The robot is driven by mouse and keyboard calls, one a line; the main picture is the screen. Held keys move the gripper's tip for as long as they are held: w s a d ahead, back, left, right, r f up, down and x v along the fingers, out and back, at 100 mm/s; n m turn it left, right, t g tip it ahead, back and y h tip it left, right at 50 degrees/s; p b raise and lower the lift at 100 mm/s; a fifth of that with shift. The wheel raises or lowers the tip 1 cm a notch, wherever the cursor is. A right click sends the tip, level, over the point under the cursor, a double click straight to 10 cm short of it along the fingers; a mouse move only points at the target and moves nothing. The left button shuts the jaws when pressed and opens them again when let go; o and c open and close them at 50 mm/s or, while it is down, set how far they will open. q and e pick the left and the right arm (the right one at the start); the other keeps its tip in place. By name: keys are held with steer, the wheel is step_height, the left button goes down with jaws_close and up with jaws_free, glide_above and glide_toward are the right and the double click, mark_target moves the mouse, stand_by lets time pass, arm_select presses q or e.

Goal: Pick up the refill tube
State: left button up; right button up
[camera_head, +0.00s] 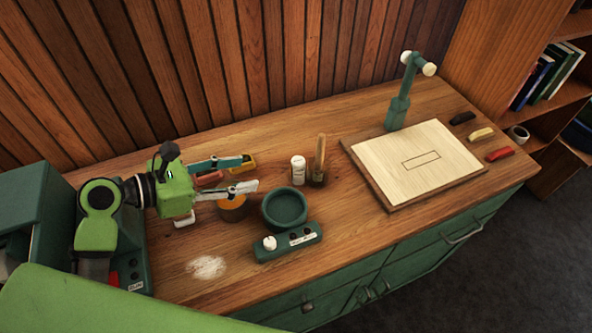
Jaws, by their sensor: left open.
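A small white upright cylinder (298,170) with a cap stands on the wooden bench top, near the middle. It looks the most like the refill tube, but I cannot read any label to be sure. My left gripper (250,172) comes in from the left, its fingers spread open and pointing right. A red item (209,178) and a yellow tray (243,163) lie behind and partly under the fingers. My right gripper is not in view.
An orange-brown round container (233,210) is below my fingers. A dark green bowl (285,208), a green control box (290,242) and a brush holder (318,178) stand nearby. A pale board (415,160) and a green lamp (398,108) are at right.

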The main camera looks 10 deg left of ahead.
arm_select(q)
steer(key=p, duration=0.1)
glide_toward(292, 165)
steer(key=x, duration=0.4)
steer(key=shift+w+f, duration=0.25)
steer(key=p+x, duration=0.1)
steer(key=x, duration=0.3)
steer(key=shift+d, duration=0.15)
steer(key=shift+w+d+f, duration=0.3)
steer(key=shift+d, duration=0.05)
jaws_close()
steer(key=shift+a, duration=0.1)
steer(key=shift+r, duration=0.15)
